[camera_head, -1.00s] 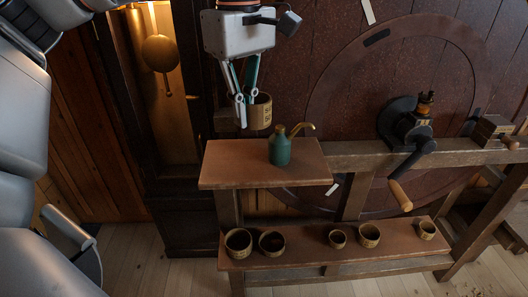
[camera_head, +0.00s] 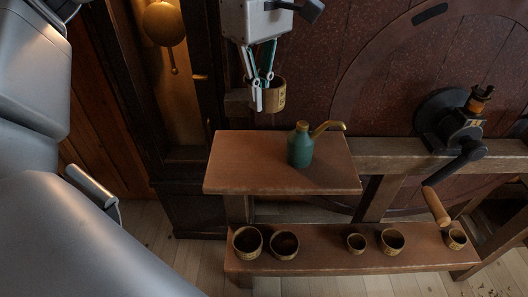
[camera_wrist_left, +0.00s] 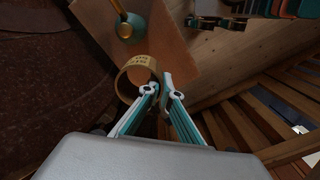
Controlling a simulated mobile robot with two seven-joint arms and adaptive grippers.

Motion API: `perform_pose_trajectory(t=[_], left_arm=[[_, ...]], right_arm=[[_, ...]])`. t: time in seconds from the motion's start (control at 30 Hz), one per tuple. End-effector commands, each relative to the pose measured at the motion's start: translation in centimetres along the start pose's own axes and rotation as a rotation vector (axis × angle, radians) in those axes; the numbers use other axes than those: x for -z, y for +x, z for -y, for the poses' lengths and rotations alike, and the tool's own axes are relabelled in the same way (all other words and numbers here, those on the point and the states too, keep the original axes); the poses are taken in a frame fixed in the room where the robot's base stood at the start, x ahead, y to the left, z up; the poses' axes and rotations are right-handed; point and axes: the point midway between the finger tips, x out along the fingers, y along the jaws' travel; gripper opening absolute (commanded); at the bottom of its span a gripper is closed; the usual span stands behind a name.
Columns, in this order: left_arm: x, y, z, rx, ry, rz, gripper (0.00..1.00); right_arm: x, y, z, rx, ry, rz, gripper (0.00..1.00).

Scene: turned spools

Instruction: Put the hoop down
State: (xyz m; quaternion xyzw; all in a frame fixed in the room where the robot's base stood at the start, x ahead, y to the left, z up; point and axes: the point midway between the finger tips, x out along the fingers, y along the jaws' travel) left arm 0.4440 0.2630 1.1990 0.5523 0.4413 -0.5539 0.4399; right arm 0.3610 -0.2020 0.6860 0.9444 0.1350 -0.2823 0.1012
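The hoop (camera_head: 278,94) is a short tan wooden ring with dark markings. My left gripper (camera_head: 261,92) comes in from the top of the head view and is closed on the hoop's wall, with one finger inside the ring and one outside. The wrist view also shows the hoop (camera_wrist_left: 138,63) beside the fingertips (camera_wrist_left: 158,84). The hoop hangs in the air near the back left of the upper brown shelf (camera_head: 240,174), and I see no contact with it. My right gripper is not in view.
A green oil can (camera_head: 300,150) with a brass spout stands on the upper shelf. Several small wooden cups or rings, including a left one (camera_head: 247,242), stand on the lower shelf (camera_head: 320,258). A crank with a wooden handle (camera_head: 436,206) projects at right. The upper shelf's left part is clear.

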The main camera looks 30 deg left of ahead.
Motion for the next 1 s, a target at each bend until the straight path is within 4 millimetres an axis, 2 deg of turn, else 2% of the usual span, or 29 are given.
perform_pose_trajectory(t=[0.03, 0.2, 0.4, 0.67, 0.9, 1.0], left_arm=[[0.0, 1.5, 0.1, 0.004, 0.002, 0.0, 0.0], [0.0, 5.6, 0.1, 0.005, 0.002, 0.0, 0.0], [0.0, 9.1, 0.0, 0.001, 0.001, 0.001, 0.0], [0.0, 10.8, 0.0, 0.0, 0.001, -0.001, 0.0], [0.0, 14.0, 0.0, 0.002, 0.001, 0.0, 0.0], [0.0, 14.4, -0.1, -0.002, 0.0, 0.0, 0.0]], right_arm=[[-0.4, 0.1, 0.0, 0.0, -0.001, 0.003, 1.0], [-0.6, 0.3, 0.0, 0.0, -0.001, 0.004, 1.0], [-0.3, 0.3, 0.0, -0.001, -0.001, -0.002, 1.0], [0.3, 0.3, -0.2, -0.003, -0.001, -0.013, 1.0], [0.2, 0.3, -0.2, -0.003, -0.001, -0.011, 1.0], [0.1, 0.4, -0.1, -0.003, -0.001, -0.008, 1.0]])
